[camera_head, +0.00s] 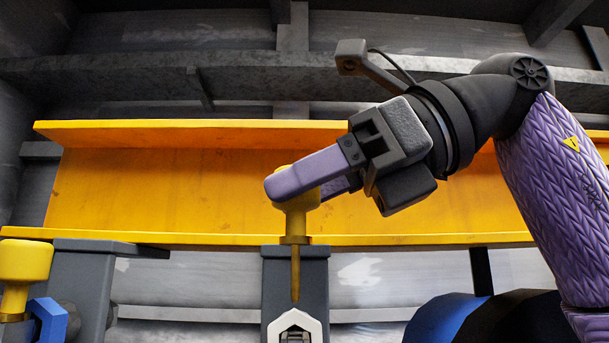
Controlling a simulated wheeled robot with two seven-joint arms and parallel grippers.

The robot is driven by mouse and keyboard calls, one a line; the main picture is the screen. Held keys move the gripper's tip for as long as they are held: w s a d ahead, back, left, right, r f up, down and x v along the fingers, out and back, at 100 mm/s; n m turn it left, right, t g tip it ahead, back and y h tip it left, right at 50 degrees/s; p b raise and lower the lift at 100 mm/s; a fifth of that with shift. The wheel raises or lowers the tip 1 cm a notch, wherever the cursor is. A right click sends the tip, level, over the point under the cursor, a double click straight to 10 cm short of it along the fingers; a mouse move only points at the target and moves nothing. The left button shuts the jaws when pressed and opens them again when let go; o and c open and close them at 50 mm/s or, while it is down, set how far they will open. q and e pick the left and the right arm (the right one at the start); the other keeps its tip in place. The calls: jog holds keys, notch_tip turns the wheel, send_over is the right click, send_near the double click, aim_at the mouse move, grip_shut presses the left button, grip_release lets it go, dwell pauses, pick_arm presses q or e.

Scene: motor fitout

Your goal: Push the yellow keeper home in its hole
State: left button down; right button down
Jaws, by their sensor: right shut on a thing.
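My right gripper (292,186) comes in from the right and is shut on a yellow keeper (296,228). Its purple fingers hide part of the keeper's knob. The keeper is upright, with its thin brass-coloured pin pointing down in front of a grey post (314,272). The pin's tip shows a little above a white angular bracket (283,322) at the bottom edge, and looks clear of it. I cannot make out the hole itself. My left gripper is not in view.
A second yellow knobbed piece (25,262) stands at the lower left beside a blue part (49,318) and a grey post (82,285). A long yellow beam (150,190) runs behind the gripper. A dark blue rounded body (440,318) is at the lower right.

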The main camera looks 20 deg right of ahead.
aim_at(299, 270)
jog(key=shift+f, duration=0.45)
jog(key=shift+r, duration=0.1)
dwell(0.6)
jog(key=shift+p, duration=0.4)
dwell(0.4)
jog(key=shift+f+b, duration=2)
jog(key=shift+f, duration=0.35)
jog(key=shift+c, duration=0.8)
grip_release()
jog(key=shift+s, duration=0.1)
